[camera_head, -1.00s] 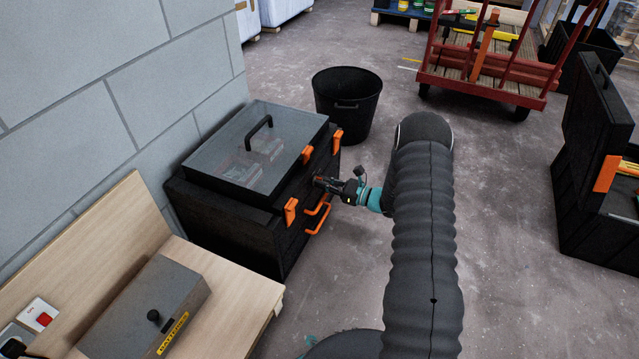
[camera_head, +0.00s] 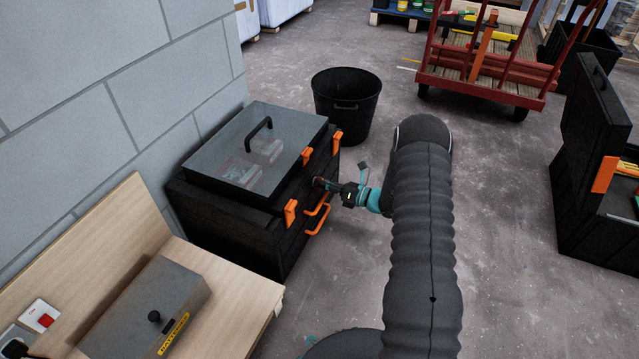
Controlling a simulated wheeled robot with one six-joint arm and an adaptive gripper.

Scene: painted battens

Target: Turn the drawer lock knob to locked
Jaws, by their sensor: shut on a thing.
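A black tool chest (camera_head: 235,228) with a grey lid stands against the block wall. Its front faces right and carries orange latches (camera_head: 290,212) and an orange drawer handle (camera_head: 318,218). My gripper (camera_head: 322,184) is at the chest front, just above the drawer handle and between the two latches. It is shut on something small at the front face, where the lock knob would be. The knob itself is hidden by the fingers and too small to make out, so its angle cannot be told.
A black bucket (camera_head: 347,106) stands behind the chest. A wooden bench (camera_head: 245,292) with a grey box (camera_head: 150,305) is at the lower left. A red cart (camera_head: 485,80) is at the back right, and an open black case (camera_head: 580,180) is at the right. Floor between is clear.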

